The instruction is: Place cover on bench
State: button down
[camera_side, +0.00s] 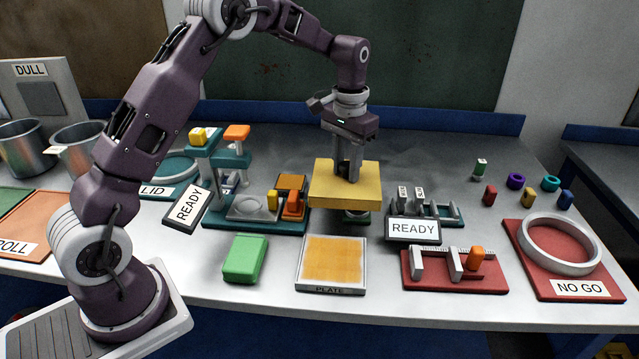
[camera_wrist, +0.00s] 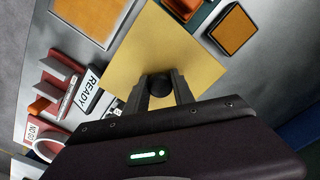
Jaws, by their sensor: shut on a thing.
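The cover (camera_side: 340,190) is a flat yellow square plate with a dark round knob in its middle. My gripper (camera_side: 349,174) is shut on that knob, its fingers pointing down, and the cover hangs roughly level over the middle of the bench (camera_side: 440,309). In the wrist view the cover (camera_wrist: 165,60) fills the centre, and my gripper (camera_wrist: 160,88) has one finger on each side of the knob. Beneath the cover a small green and grey thing (camera_side: 357,216) is mostly hidden. I cannot tell how large the gap below the cover is.
An orange-topped plate (camera_side: 333,262) and a green block (camera_side: 245,258) lie in front. A teal press (camera_side: 225,160) stands left, beside orange parts. A READY sign (camera_side: 413,229) and red fixture (camera_side: 455,272) lie right. Bare bench shows behind the cover.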

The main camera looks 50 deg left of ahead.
aim_at(346, 179)
notch_tip(346, 179, down, 6)
jog(key=shift+f, duration=0.15)
jog(key=shift+f, duration=0.1)
jog(key=c, duration=1.1)
grip_release()
jog(key=shift+o, duration=0.2)
